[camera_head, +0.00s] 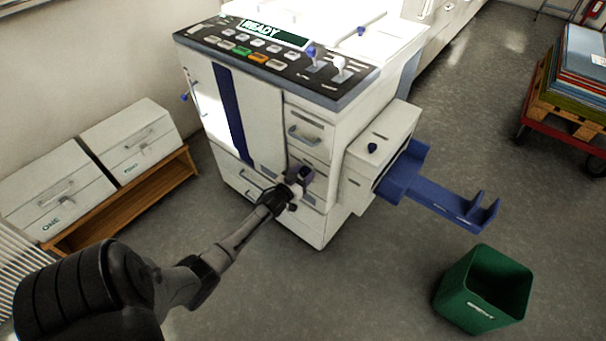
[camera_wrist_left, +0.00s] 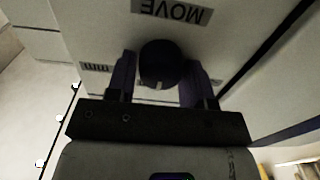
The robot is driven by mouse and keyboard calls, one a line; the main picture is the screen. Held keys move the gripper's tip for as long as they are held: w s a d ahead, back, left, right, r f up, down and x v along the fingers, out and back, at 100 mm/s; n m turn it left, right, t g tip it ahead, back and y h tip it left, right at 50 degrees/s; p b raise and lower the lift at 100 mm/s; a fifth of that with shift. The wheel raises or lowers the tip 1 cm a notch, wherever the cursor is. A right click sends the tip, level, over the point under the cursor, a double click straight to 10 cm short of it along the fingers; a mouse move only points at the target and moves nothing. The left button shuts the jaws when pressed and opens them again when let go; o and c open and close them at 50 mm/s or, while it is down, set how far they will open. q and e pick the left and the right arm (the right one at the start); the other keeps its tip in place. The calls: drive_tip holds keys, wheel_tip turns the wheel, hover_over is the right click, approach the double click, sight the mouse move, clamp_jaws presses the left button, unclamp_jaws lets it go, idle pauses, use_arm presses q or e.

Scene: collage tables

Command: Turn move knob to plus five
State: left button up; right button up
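The move knob (camera_wrist_left: 160,65) is dark and round with a small pale mark at its edge, on the pale front of the white machine (camera_head: 262,120). In the left wrist view a MOVE label (camera_wrist_left: 170,11) appears upside down above it. My left gripper (camera_head: 298,178) is at the machine's lower front in the head view. In the wrist view its two fingers (camera_wrist_left: 160,78) stand on either side of the knob, with no clear gap, and look closed on it. The scale around the knob and the value it points to cannot be read. My right gripper is not in view.
The machine's top panel (camera_head: 262,55) has a READY display and several buttons. A blue tray (camera_head: 440,203) juts out at the right above a green bin (camera_head: 485,290). Two white drawer boxes sit on a wooden shelf (camera_head: 125,207) at left. A red cart (camera_head: 565,128) stands at right.

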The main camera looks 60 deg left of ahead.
use_arm(q)
drive_tip(key=c, duration=0.5)
drive_tip(key=shift+m, duration=0.4)
drive_tip(key=m+p, duration=0.1)
drive_tip(key=m, duration=0.1)
drive_tip(key=shift+m, duration=0.4)
drive_tip(key=m, duration=0.5)
drive_tip(key=shift+d+f, duration=0.1)
drive_tip(key=shift+d, duration=0.05)
drive_tip(key=shift+m, duration=1.8)
